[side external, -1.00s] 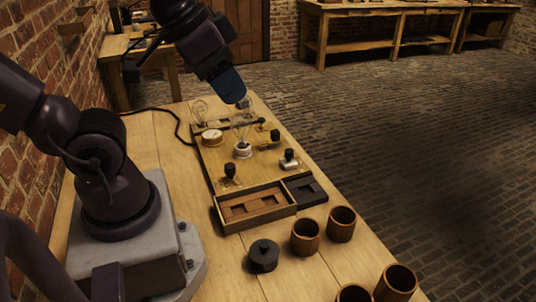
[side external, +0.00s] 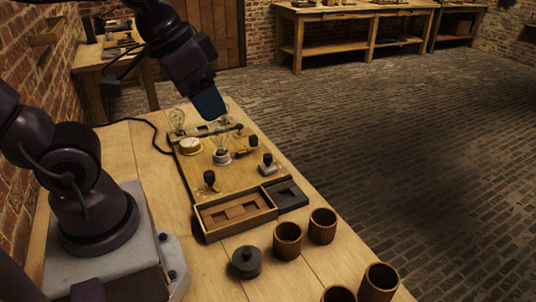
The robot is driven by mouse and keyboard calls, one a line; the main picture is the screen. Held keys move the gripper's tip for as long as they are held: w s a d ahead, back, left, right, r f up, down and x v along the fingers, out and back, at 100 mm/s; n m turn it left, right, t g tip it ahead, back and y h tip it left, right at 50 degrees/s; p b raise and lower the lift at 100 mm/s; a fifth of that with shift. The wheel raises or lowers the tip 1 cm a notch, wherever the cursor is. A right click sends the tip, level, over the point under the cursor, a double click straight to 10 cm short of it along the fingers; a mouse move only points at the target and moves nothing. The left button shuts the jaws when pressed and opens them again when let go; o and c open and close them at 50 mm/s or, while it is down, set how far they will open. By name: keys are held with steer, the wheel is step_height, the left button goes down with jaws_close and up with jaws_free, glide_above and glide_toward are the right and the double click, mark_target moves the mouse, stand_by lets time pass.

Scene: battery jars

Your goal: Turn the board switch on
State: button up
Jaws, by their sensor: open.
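The wooden board (side external: 232,178) lies on the bench with several small fittings on it. A white-based fitting with a black upright handle (side external: 267,166) sits near its right edge and looks like the switch, but I cannot be sure. Other dark knobs stand at the front left (side external: 209,178) and right (side external: 253,141). A clear bulb (side external: 221,146) stands upright in a white socket mid-board. My gripper (side external: 215,121) points down over the far end of the board, with a blue lower part. Its fingers are small and dark, it is open, and nothing shows held in it.
A round cream dial (side external: 190,146) and a second glass bulb (side external: 177,119) are at the left. A compartmented wooden tray (side external: 235,212) and dark tray (side external: 287,195) adjoin the near end. A black lidded pot (side external: 246,262) and several wooden cups (side external: 322,226) stand nearer.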

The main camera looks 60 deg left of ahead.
steer(key=w+a+f+n+g+h, duration=0.1)
steer(key=w+a+f+n+g, duration=0.3)
steer(key=w+a+f+n, duration=0.45)
steer(key=n+y, duration=0.1)
steer(key=n, duration=1.1)
glide_toward(268, 155)
steer(key=shift+m+g, duration=0.25)
steer(key=shift+g, duration=0.05)
steer(key=f, duration=0.9)
steer(key=shift+w+f, duration=0.2)
steer(key=shift+f, duration=0.05)
steer(key=shift+c, duration=0.5)
steer(key=c, duration=0.8)
steer(key=shift+c, duration=0.2)
